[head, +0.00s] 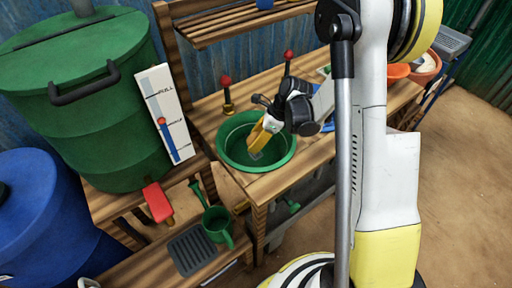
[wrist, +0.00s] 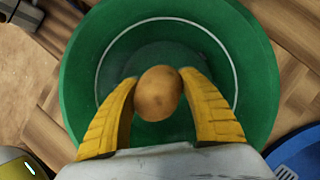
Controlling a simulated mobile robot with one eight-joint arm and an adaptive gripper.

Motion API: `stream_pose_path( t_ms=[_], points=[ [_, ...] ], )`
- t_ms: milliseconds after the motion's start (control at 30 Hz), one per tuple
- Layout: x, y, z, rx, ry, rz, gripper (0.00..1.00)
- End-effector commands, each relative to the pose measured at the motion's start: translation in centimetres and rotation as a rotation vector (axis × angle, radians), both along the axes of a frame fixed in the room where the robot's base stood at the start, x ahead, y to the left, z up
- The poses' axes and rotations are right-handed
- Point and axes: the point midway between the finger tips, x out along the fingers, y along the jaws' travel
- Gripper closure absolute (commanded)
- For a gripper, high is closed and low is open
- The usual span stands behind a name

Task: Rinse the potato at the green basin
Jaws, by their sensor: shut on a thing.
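The green basin (head: 286,158) sits on the wooden bench in the head view, and it fills much of the wrist view (wrist: 84,60). My gripper (head: 256,151) reaches down over the basin. In the wrist view the yellow fingers of my gripper (wrist: 158,100) are shut on a brown potato (wrist: 158,92), held between the fingertips over the middle of the basin. A pale ring runs around the basin's inner wall. I cannot tell whether the potato touches the basin floor or any water. In the head view the potato is hidden by the fingers.
A big green barrel (head: 85,125) with a red-handled tap (head: 158,202) stands at left, beside a white level gauge (head: 163,112). A green jug (head: 217,226) and a dark grey tray (head: 191,249) are on the lower shelf.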

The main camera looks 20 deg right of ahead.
Motion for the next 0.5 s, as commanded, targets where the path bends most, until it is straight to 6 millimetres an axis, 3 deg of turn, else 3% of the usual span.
stream_pose_path(
  t_ms=[500],
  points=[
    [0.0, 0.0, 4.8, 0.0, 0.0, 0.0, 0.84]
  ],
)
